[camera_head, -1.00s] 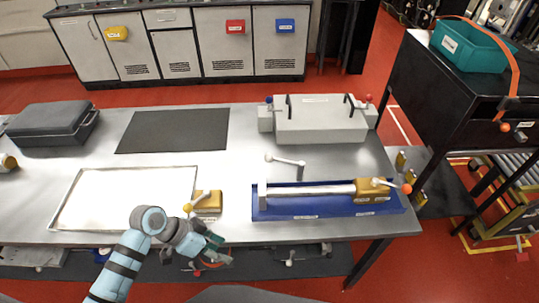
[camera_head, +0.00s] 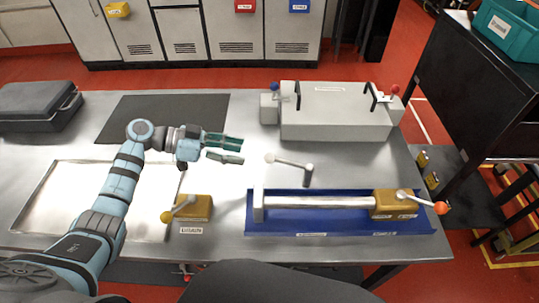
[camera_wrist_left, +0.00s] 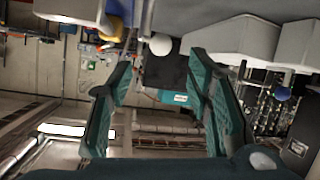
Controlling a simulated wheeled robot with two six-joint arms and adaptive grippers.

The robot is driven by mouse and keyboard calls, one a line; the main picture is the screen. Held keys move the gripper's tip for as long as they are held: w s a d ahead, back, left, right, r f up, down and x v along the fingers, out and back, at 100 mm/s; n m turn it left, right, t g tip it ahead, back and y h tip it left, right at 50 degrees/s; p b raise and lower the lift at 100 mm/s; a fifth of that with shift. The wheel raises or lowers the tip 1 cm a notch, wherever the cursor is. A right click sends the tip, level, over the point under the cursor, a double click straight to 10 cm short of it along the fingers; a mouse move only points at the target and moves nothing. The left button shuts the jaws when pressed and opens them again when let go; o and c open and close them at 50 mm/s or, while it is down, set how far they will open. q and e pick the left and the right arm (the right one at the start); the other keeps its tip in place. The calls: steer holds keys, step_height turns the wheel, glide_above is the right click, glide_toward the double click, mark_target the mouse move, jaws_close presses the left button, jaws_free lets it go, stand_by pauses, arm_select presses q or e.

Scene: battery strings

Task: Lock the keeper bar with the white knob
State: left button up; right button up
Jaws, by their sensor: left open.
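The keeper bar (camera_head: 290,163) is a short grey bar behind the blue tray, with a white knob (camera_head: 270,158) at its left end and a post at its right end. My left gripper (camera_head: 238,149) is open and empty, to the left of the knob, with its fingers pointing right toward it. In the left wrist view, a white ball (camera_wrist_left: 161,44) that looks like the knob shows beyond and between the open fingertips (camera_wrist_left: 160,62). No contact with it shows. My right gripper is not in view.
The blue tray (camera_head: 345,227) holds a long metal tube and a yellow block with an orange-knobbed lever. A yellow block (camera_head: 201,208) with a yellow-knobbed lever stands in front of my left gripper. A grey box (camera_head: 334,122) with black handles stands behind the bar.

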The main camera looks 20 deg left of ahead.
mark_target(270, 157)
arm_select(q)
steer(key=x, duration=1)
steer(key=shift+w, duration=0.15)
steer(key=shift+d, duration=0.1)
steer(key=shift+c, duration=0.6)
jaws_close()
